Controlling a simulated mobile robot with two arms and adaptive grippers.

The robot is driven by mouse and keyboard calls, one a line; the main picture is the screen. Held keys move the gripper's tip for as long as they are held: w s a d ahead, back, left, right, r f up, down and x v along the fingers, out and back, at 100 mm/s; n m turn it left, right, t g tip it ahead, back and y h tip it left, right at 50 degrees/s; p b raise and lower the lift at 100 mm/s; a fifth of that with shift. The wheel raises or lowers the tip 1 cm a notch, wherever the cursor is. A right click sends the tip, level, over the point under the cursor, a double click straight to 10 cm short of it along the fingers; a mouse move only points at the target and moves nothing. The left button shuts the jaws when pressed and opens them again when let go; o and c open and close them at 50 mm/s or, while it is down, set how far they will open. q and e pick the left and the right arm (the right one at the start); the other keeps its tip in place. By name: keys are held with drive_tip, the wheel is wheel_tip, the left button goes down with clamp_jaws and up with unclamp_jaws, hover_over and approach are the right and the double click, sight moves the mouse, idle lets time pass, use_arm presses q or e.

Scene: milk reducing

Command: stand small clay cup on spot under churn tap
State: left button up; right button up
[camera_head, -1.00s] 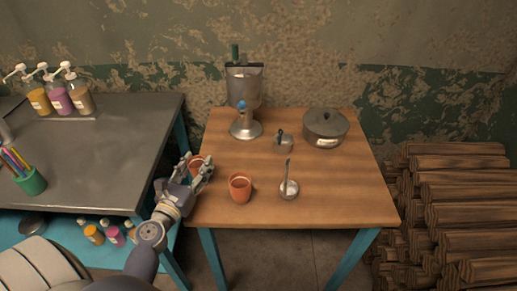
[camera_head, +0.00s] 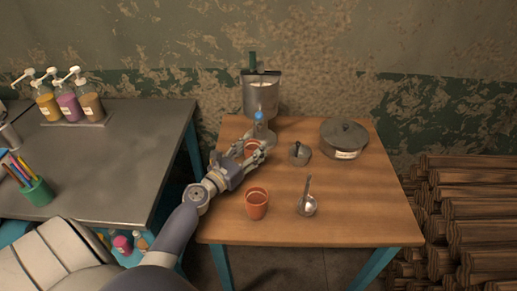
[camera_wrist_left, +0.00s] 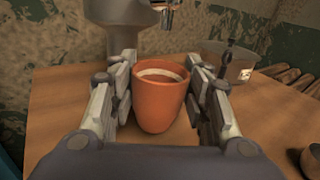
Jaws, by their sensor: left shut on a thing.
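The small clay cup (camera_head: 252,146) is orange-brown and upright between the fingers of my left gripper (camera_head: 250,157), in front of the churn's foot. In the left wrist view the cup (camera_wrist_left: 160,102) sits between both fingers, with a pale band inside its rim. I cannot tell whether its base touches the table. The metal churn (camera_head: 261,96) stands at the back of the wooden table, its blue-topped tap (camera_head: 259,116) above and slightly beyond the cup. The tap's spout (camera_wrist_left: 168,14) shows at the top of the wrist view. The spot is not visible. My right gripper is out of view.
Another clay cup (camera_head: 257,205) stands near the table's front edge, beside a small metal ladle (camera_head: 307,207). The table's front right is clear.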

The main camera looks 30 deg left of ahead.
sight(257, 144)
use_arm(q)
drive_tip(key=w, duration=0.3)
drive_tip(key=shift+w, duration=0.2)
wheel_tip(257, 144, down, 4)
drive_tip(key=b, duration=0.2)
drive_tip(key=shift+d+r+b, duration=0.1)
drive_tip(key=shift+r+b, duration=0.1)
drive_tip(key=shift+b, duration=0.1)
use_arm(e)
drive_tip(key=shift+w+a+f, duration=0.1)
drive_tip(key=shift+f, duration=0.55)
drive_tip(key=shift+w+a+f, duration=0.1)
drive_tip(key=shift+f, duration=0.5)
use_arm(q)
drive_tip(key=o, duration=1.1)
drive_tip(key=shift+f, duration=0.1)
